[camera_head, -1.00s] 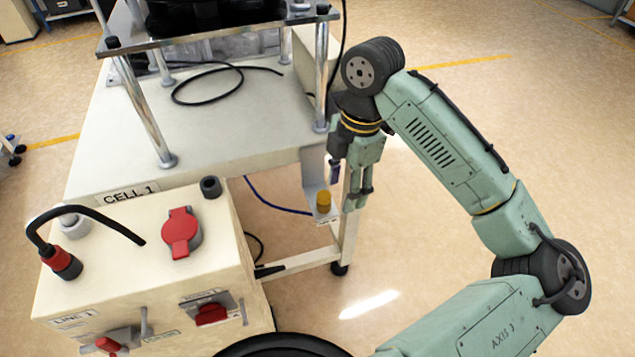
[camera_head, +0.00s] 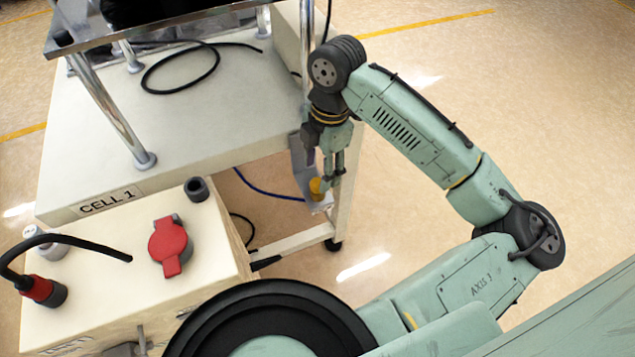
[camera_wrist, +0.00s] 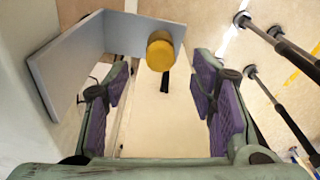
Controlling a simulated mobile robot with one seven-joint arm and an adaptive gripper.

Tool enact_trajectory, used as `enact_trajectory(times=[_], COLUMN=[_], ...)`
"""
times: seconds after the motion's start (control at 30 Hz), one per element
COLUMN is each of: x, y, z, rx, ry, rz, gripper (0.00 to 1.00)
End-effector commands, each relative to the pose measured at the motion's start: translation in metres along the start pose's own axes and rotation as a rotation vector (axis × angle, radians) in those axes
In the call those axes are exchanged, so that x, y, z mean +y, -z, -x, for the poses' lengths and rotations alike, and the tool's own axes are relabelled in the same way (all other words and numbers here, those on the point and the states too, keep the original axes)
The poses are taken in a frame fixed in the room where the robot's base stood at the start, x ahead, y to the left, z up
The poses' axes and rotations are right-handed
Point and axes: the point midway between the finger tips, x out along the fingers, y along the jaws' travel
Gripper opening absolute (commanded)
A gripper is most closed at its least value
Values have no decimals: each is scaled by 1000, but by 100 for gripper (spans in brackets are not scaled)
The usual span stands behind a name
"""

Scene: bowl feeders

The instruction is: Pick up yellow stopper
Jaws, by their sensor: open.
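The yellow stopper (camera_head: 316,187) is a small cylinder standing on a grey bracket (camera_head: 300,160) at the right side of the cell table. In the wrist view the yellow stopper (camera_wrist: 160,50) shows ahead of the fingers, near the top middle, at the end of the grey bracket (camera_wrist: 75,65). My gripper (camera_head: 328,178) hangs beside the stopper and partly overlaps it in the head view. In the wrist view my gripper (camera_wrist: 162,95) is open, with purple pads wide apart and nothing between them. I cannot tell the exact gap to the stopper.
The white table (camera_head: 190,130) marked CELL 1 carries a metal frame and a black cable (camera_head: 182,70). A cream control box (camera_head: 120,260) with a red socket cover (camera_head: 170,247) stands at lower left. A table leg (camera_head: 345,190) is close behind my gripper.

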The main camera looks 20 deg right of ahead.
Motion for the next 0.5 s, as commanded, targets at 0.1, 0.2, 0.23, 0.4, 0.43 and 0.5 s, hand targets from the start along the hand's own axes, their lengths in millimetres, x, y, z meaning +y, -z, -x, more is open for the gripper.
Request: enact_trajectory(times=[0.1,0.2,0.23,0.4,0.43,0.5], x=[-2,-2,-2,-1,-1,-1], y=[1,1,1,1,1,1], z=[-17,-31,-34,-40,-40,-40], rx=[2,2,2,1,1,1], ry=[3,2,1,0,0,0], rz=[-1,0,0,1,1,1], gripper=[51,51,51,51,51,51])
